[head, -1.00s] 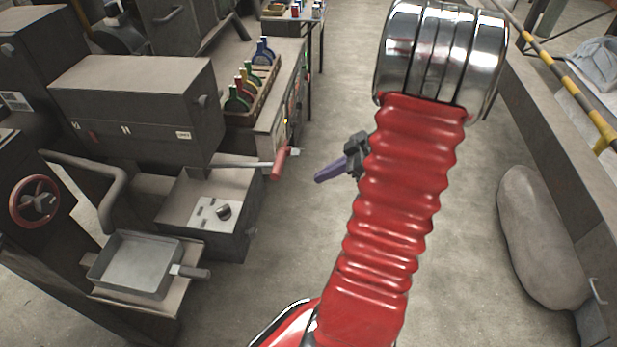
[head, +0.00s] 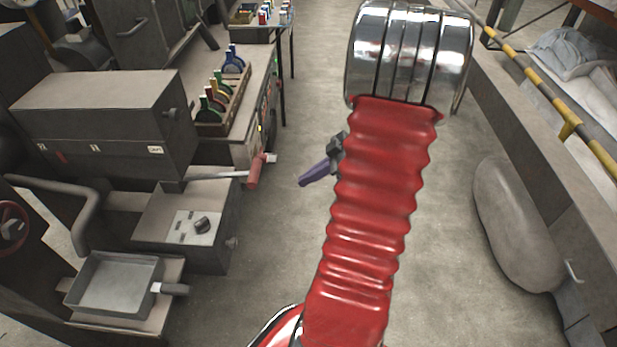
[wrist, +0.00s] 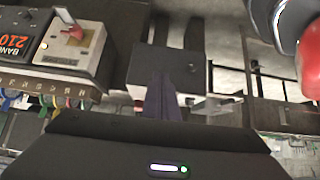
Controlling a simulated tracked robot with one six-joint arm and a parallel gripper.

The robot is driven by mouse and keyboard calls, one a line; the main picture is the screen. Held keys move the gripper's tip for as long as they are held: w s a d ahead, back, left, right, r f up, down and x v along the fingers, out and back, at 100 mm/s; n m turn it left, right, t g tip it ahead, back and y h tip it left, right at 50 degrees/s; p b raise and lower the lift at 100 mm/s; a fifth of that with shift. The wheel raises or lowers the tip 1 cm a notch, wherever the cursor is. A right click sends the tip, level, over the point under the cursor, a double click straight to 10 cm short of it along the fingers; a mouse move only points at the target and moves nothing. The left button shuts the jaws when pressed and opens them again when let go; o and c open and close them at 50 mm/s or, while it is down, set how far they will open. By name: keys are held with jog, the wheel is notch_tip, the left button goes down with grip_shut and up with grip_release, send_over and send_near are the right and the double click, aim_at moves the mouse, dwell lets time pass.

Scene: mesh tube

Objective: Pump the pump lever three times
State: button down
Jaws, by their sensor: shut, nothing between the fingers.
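A metal lever with a red grip (head: 256,171), which looks like the pump lever, sticks out to the right from between a grey box and the lower control box. It stands close to level in the head view. My gripper (head: 304,181) has purple fingers, pointing down and left. It is shut and empty, a short way right of the red grip and apart from it. In the wrist view, my gripper's purple fingers (wrist: 160,98) appear together in front of a dark block. I cannot make out the lever for sure in that view.
A control box with a knob panel (head: 193,228) is under the lever. A metal pan (head: 115,284) is at lower left. A rack of coloured handles (head: 215,95) stands behind. A grey rounded tank (head: 517,225) and yellow-black rail (head: 560,122) are at right. Floor between is clear.

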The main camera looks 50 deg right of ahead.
jog(key=w+a+r+g, duration=0.3)
jog(key=a+r, duration=0.2)
jog(key=a, duration=0.5)
jog(key=s+a+r+m+h, duration=0.1)
jog(key=a+r, duration=0.3)
jog(key=a, duration=0.4)
jog(key=s+a+r+m+h, duration=0.2)
jog(key=s+a+r+m, duration=0.1)
jog(key=a, duration=0.5)
jog(key=s+a+r+m+t+h, duration=0.1)
jog(key=s+a+r+m+h, duration=0.1)
jog(key=a+r, duration=0.3)
jog(key=a+m, duration=0.1)
jog(key=a, duration=0.2)
jog(key=shift+s+r, duration=0.15)
jog(key=shift+r, duration=0.15)
jog(key=shift+d, duration=0.1)
